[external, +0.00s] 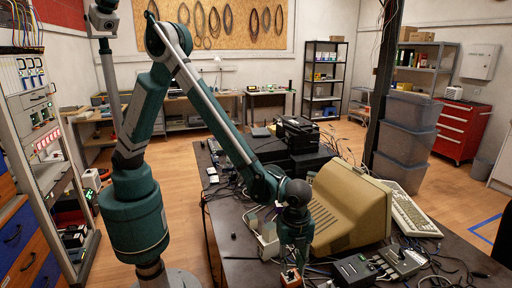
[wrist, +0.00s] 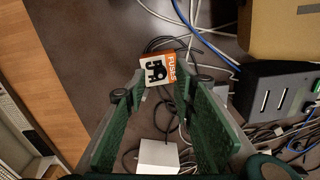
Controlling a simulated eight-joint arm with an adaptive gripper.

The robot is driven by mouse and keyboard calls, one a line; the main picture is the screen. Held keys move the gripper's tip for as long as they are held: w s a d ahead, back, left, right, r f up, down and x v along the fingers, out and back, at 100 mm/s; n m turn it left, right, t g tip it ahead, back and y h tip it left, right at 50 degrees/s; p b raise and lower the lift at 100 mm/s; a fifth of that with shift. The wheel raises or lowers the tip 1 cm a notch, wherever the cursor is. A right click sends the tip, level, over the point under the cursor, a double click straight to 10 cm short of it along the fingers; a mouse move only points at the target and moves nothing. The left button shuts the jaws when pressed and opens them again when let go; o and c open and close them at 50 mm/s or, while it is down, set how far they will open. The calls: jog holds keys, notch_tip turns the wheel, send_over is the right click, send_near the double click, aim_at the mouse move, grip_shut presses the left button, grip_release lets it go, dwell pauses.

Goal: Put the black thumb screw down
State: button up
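My gripper (external: 294,262) points down over the dark table at the left of the beige computer monitor. In the wrist view its two green fingers (wrist: 161,86) stand apart with a gap between them. An orange and white fuse box (wrist: 157,70) shows at the far end of that gap; I cannot tell whether the fingertips touch it. It also shows under the gripper in the external view (external: 290,278). A black shape lies over the box's white face; I cannot tell whether it is print or the black thumb screw. I see no clear thumb screw elsewhere.
A white block (wrist: 158,157) and loose cables lie near the fingers. A black box with slots (wrist: 275,92) is at the right. The beige monitor (external: 345,210) and a black unit (external: 355,271) stand close to the gripper. The table's left edge has some bare surface.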

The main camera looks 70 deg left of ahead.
aim_at(291, 272)
notch_tip(291, 272, up, 10)
jog(key=p, duration=0.1)
dwell(0.4)
jog(key=shift+f, duration=0.1)
dwell(0.4)
jog(key=shift+a, duration=0.1)
jog(key=w+a+r+n+t, duration=0.1)
jog(key=a+r+n, duration=0.2)
jog(key=a+r, duration=0.5)
jog(key=a+r+n+t+h, duration=0.1)
jog(key=a+r+n, duration=0.25)
jog(key=a, duration=0.85)
jog(key=w+a+r+n+t, duration=0.1)
jog(key=a+r+n, duration=0.1)
jog(key=a+r, duration=0.6)
jog(key=s+a+n+t, duration=0.1)
jog(key=s+a+n, duration=0.2)
jog(key=a, duration=0.7)
jog(key=s+a+n+t, duration=0.1)
jog(key=s+a+n, duration=0.3)
jog(key=s+a, duration=0.4)
jog(key=s+a+r+n+t+y, duration=0.1)
jog(key=s+a+n, duration=0.3)
jog(key=a, duration=0.7)
jog(key=shift+s+a+t, duration=0.4)
jog(key=shift+s+t, duration=0.1)
jog(key=shift+s, duration=0.55)
